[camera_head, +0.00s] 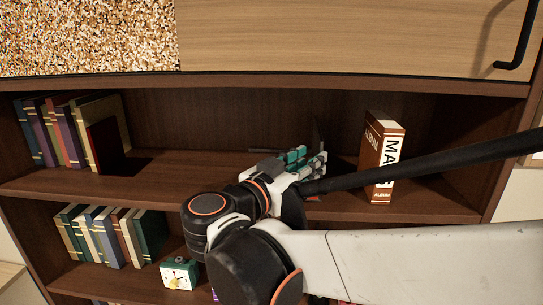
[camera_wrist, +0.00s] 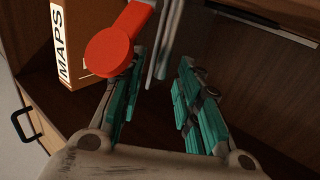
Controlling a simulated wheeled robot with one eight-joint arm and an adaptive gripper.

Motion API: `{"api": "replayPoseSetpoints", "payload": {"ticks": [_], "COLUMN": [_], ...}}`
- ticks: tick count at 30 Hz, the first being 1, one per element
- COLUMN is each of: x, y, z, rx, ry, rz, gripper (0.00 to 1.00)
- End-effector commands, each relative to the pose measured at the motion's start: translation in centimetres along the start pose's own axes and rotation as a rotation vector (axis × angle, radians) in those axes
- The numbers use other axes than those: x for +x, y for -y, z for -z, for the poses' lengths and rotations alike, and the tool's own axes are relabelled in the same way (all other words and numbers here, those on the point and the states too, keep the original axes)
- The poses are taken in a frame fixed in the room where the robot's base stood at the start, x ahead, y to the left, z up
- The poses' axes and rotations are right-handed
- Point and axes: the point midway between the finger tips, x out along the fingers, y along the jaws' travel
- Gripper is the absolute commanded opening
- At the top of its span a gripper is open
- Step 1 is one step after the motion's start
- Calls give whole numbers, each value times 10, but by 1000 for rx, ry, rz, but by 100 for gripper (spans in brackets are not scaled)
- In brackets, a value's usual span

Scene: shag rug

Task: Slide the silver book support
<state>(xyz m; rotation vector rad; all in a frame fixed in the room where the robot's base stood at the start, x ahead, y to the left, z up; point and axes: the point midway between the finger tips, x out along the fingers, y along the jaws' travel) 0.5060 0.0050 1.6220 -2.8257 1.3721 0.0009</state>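The silver book support shows in the wrist view as narrow grey upright strips (camera_wrist: 164,45), seen nearly edge-on. They stand in line with the gap between my fingers. In the head view a thin dark upright plate (camera_head: 318,131) shows just behind my fingertips and may be the same support; its base is mostly hidden. My gripper (camera_head: 303,160) reaches into the upper shelf. Its teal-padded fingers (camera_wrist: 161,65) are spread apart in the wrist view. I cannot tell whether either finger touches the support.
A brown MAPS album (camera_head: 382,155) stands right of my gripper. A red round-headed object (camera_wrist: 110,50) overlaps my left finger in the wrist view. Books (camera_head: 70,135) and a dark red bookend (camera_head: 105,147) stand at the left. A small clock (camera_head: 179,274) sits below.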

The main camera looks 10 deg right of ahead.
Motion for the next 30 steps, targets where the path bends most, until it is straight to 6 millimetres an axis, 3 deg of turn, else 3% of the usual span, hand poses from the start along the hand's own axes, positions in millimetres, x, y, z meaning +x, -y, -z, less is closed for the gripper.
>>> {"api": "replayPoseSetpoints", "payload": {"ticks": [6,17,21,30], "x": [20,23,23,21], "y": [0,1,1,4], "z": [0,0,0,0], "rx": [0,0,0,0], "ry": [0,0,0,0], "rz": [-1,1,1,3], "gripper": [31,31,0,0]}}
